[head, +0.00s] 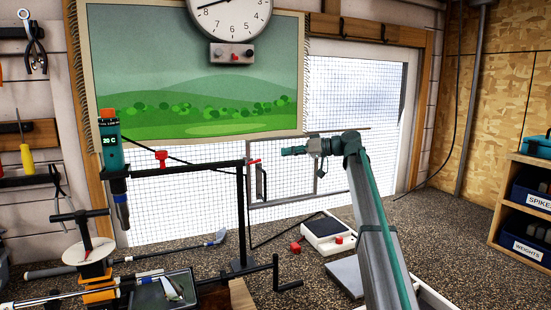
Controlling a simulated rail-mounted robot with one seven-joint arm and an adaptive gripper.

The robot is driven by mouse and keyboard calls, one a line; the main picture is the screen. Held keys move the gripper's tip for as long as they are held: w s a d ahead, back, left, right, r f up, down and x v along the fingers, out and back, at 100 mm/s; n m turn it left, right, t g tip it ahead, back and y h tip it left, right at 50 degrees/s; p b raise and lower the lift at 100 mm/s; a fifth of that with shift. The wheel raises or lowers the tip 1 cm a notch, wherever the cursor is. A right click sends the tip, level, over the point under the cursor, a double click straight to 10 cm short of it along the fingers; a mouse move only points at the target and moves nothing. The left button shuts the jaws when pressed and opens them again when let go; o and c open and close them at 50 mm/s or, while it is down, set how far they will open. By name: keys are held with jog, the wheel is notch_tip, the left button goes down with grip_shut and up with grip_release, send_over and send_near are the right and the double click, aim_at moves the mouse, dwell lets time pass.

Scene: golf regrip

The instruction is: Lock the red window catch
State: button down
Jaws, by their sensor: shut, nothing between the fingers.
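The red window catch (254,161) is a small red piece at the upper left of the grey inner window frame (285,201), close to the black post. It is too small to tell its exact angle. My gripper (287,151) is to the right of the catch and slightly higher in the picture, pointing left. Its fingers are closed and empty, with a visible gap in the picture between them and the catch. Depth between them is hard to judge.
A black stand (242,215) with a horizontal bar and a red knob (161,158) rises left of the catch. A clock (229,18) and a landscape hanging (195,75) are above.

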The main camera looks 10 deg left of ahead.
jog(key=shift+v, duration=1)
